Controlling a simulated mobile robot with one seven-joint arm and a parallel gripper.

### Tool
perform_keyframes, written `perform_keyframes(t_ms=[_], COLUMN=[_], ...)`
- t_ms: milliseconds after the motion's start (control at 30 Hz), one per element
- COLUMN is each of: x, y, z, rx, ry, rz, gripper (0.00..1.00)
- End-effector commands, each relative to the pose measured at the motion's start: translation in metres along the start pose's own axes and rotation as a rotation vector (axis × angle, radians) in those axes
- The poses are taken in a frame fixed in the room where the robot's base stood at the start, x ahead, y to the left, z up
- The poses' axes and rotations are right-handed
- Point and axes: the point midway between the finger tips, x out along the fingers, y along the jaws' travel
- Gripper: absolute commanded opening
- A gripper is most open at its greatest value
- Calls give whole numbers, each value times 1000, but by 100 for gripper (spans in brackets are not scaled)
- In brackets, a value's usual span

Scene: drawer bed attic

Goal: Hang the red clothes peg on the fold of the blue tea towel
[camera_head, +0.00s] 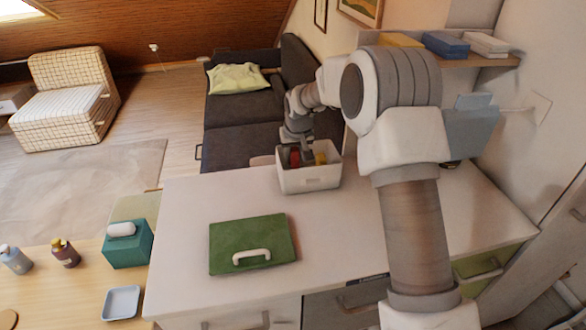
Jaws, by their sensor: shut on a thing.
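My gripper (304,160) reaches down into a white bin (310,180) at the back of the white cabinet top. It is shut, with the red clothes peg (294,159) at its fingertips; the bin's wall and the small size hide the exact grip. The blue tea towel (446,45) appears as a folded blue stack on the wall shelf at upper right, between a yellow and a white one.
A wooden wall shelf (455,61) bears a yellow folded stack (400,40) and a white one (487,44). A green case (252,243) with a white handle lies on the cabinet top (185,215). A teal tissue box (128,245) stands at left. My arm covers the cabinet's right part.

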Motion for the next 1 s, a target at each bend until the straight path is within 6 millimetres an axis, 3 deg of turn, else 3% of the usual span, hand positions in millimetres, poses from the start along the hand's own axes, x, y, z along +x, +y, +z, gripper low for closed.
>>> perform_keyframes(t_ms=[300, 700, 733, 867, 1000], x=[34, 40, 39, 39, 38], y=[0, 0, 0, 0, 0], z=[14, 17, 16, 16, 16], rx=[1, 1, 1, 1, 1], ry=[-2, 0, 1, 0, 0], rz=[0, 0, 0, 0, 0], gripper=[0, 0, 35, 58, 59])
